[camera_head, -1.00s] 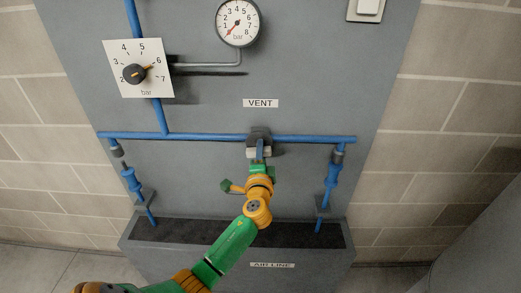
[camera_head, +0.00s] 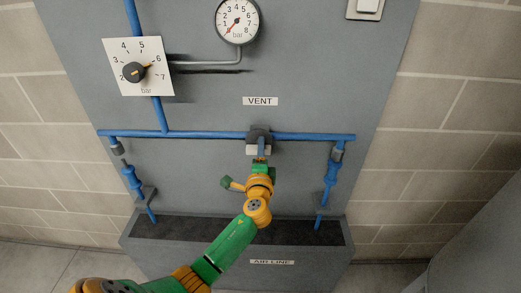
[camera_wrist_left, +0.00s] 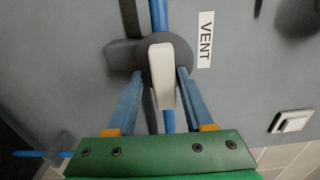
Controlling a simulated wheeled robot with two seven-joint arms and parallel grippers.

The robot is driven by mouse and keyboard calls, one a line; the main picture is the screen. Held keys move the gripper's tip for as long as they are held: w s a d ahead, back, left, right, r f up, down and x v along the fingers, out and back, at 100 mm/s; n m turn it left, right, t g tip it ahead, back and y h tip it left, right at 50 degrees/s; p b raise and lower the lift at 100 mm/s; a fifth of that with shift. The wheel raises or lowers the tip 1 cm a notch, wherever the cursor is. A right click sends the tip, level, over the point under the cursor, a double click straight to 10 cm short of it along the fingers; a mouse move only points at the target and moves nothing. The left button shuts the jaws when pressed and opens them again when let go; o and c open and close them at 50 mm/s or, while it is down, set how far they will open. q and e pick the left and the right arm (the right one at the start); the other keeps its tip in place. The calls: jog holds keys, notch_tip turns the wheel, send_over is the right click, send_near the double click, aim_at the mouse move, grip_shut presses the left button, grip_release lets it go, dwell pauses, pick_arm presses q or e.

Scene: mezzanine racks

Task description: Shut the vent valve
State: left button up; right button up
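The vent valve (camera_head: 264,133) is a dark round body on the horizontal blue pipe below the VENT label (camera_head: 260,101). Its pale lever (camera_head: 251,150) shows in front of the pipe. In the left wrist view the lever (camera_wrist_left: 161,75) runs roughly along the pipe. My left gripper (camera_head: 260,148) is at the valve. In the wrist view its two blue fingers (camera_wrist_left: 160,82) stand on either side of the lever, with narrow gaps visible, so it looks open around it. Part of the valve is hidden behind the lever and fingers. My right gripper is not in view.
A pressure gauge (camera_head: 238,20) and a dial with a black knob (camera_head: 134,72) sit higher on the grey panel. Blue drop pipes (camera_head: 131,177) hang at both ends of the pipe. A grey trough (camera_head: 300,262) labelled AIR LINE stands below. A pale switch (camera_head: 367,7) is at top right.

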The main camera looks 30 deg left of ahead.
pick_arm(q)
jog(key=shift+d+r, duration=0.1)
jog(key=shift+r, duration=0.1)
jog(key=shift+s, duration=0.1)
jog(key=v, duration=0.7)
jog(key=shift+b, duration=0.3)
